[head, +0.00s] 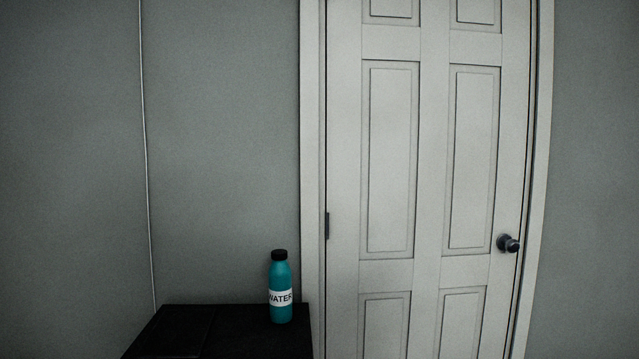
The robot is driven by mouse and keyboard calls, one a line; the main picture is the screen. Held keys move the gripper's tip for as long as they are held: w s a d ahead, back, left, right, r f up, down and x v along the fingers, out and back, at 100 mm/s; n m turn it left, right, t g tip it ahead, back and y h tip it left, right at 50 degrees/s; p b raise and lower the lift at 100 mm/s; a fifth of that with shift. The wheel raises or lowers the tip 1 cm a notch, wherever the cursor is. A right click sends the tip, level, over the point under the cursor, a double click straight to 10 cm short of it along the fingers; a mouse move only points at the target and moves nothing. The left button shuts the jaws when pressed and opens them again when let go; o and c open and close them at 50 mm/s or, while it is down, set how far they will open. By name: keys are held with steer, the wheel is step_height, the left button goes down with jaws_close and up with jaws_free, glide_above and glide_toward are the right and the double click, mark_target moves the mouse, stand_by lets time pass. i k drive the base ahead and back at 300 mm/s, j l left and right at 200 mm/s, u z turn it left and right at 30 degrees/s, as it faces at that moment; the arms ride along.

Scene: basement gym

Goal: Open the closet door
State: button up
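The closet door (432,180) is a white panelled door in the right half of the head view. It looks shut in its white frame (311,150). A dark round knob (508,244) sits near its right edge. A dark hinge (327,225) shows at its left edge. The bottom of the door is cut off by the picture's lower edge. My gripper is not in view.
A black flat-topped surface (180,335) stands left of the door, close to the frame. A teal bottle (281,300) with a black cap and a "WATER" label stands upright on it. Grey walls (220,130) lie on both sides of the door. The floor is not visible.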

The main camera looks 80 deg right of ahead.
mark_target(426, 106)
steer(key=z, duration=3.15)
steer(key=i+l, duration=0.45)
steer(key=l, duration=0.15)
steer(key=i+l+z, duration=0.15)
steer(key=i+l, duration=0.3)
steer(key=l, duration=0.2)
